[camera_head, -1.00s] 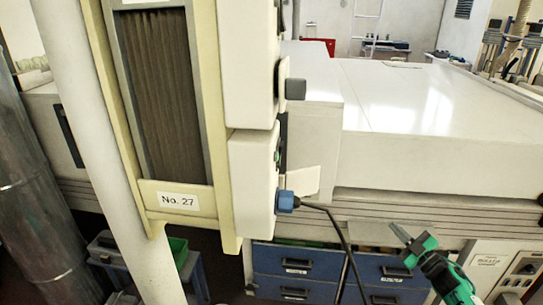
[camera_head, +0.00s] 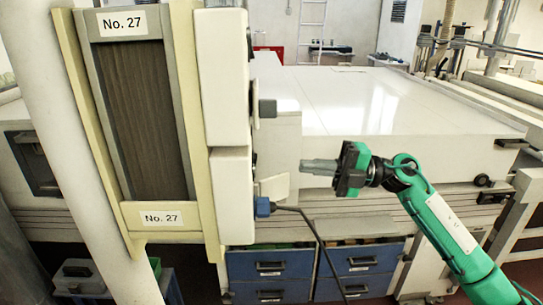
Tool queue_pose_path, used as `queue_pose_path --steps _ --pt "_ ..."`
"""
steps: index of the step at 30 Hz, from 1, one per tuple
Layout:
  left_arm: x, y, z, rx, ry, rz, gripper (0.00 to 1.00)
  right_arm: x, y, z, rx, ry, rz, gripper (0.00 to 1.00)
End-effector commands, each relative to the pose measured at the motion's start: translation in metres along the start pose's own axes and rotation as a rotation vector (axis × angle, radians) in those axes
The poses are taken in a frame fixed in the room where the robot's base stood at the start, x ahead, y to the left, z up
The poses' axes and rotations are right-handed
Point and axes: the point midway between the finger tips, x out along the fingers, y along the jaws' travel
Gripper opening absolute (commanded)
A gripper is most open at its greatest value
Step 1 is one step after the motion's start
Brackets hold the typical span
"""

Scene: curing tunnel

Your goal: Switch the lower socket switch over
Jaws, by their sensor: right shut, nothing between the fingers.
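The lower socket (camera_head: 231,196) is a white box on the right side of a cream panel post. It is seen nearly edge-on, so its switch face is mostly hidden; only a small dark bit shows at its right edge, and I cannot tell the switch's position. A blue plug (camera_head: 263,207) with a black cable sits at its lower right, below a pale open flap (camera_head: 275,187). My right gripper (camera_head: 304,166) is shut and empty. Its grey fingers point left towards the lower socket in the picture, with a visible gap between. My left gripper is out of view.
The upper socket (camera_head: 222,76) has a grey part (camera_head: 267,108) sticking out to the right. The black cable (camera_head: 312,232) hangs below my right gripper. A large white machine (camera_head: 400,100) and blue drawers (camera_head: 270,268) stand behind. A pale pipe (camera_head: 100,180) stands left.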

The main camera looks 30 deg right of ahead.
Motion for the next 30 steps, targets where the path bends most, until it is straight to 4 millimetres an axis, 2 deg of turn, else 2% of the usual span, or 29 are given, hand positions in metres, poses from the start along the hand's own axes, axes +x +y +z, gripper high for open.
queue_pose_path --steps 1,9,15,21,30 --pt "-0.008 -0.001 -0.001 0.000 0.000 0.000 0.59 0.009 0.005 0.000 -0.001 0.001 0.001 0.00" --pt "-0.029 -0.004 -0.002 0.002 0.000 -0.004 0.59 0.052 0.005 0.000 0.000 0.001 0.003 0.00" --pt "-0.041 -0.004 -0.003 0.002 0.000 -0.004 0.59 0.074 0.004 0.000 0.000 0.000 0.004 0.00" --pt "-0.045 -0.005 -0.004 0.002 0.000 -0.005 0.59 0.083 0.001 0.001 -0.001 -0.001 0.003 0.00" --pt "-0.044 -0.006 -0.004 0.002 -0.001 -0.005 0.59 0.084 0.000 0.001 0.000 -0.002 0.002 0.00"
